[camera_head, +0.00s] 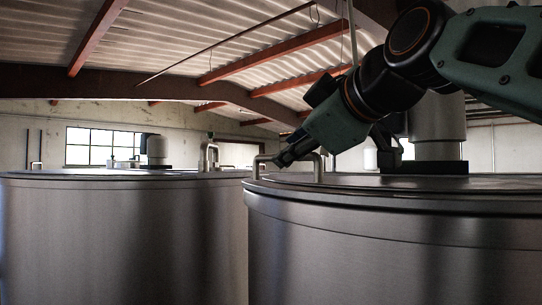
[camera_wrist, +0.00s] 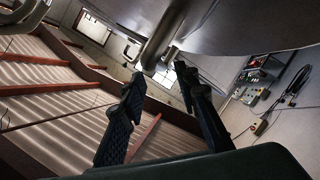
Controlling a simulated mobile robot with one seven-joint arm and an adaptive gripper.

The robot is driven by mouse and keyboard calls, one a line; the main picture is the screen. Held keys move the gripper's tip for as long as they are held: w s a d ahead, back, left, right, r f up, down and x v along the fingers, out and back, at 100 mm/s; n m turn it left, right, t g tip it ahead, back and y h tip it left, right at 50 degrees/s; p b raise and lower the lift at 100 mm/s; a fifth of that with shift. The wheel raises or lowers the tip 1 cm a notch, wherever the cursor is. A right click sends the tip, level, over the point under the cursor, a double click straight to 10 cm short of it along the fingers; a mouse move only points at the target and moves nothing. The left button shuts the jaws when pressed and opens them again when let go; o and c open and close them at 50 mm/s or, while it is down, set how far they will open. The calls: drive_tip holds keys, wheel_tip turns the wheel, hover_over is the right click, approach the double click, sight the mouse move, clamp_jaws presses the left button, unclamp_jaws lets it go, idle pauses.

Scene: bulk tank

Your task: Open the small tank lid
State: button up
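The near steel tank (camera_head: 390,245) fills the lower right of the head view. A bent grey metal handle (camera_head: 318,167) stands up at its top left edge. The lid's outline is hard to make out, as the top is seen nearly edge-on. My gripper (camera_head: 288,156) reaches down from the upper right, its fingertips at the handle's top bar. In the wrist view my gripper (camera_wrist: 160,76) is open, its two dark fingers apart. A grey bar (camera_wrist: 160,38), apparently the handle, lies beyond the fingertips and lines up with the gap. I cannot tell whether they touch.
A second steel tank (camera_head: 120,235) stands at the left, with a motor housing (camera_head: 157,150) on top. A wide grey cylinder (camera_head: 437,130) stands on the near tank behind my arm. The wrist view shows a wall panel with controls (camera_wrist: 258,78) at the right.

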drive_tip(key=x, duration=0.6)
drive_tip(key=shift+w+a+p, duration=0.1)
drive_tip(key=shift+w+p, duration=0.05)
drive_tip(key=shift+p, duration=0.25)
drive_tip(key=shift+c, duration=0.3)
clamp_jaws()
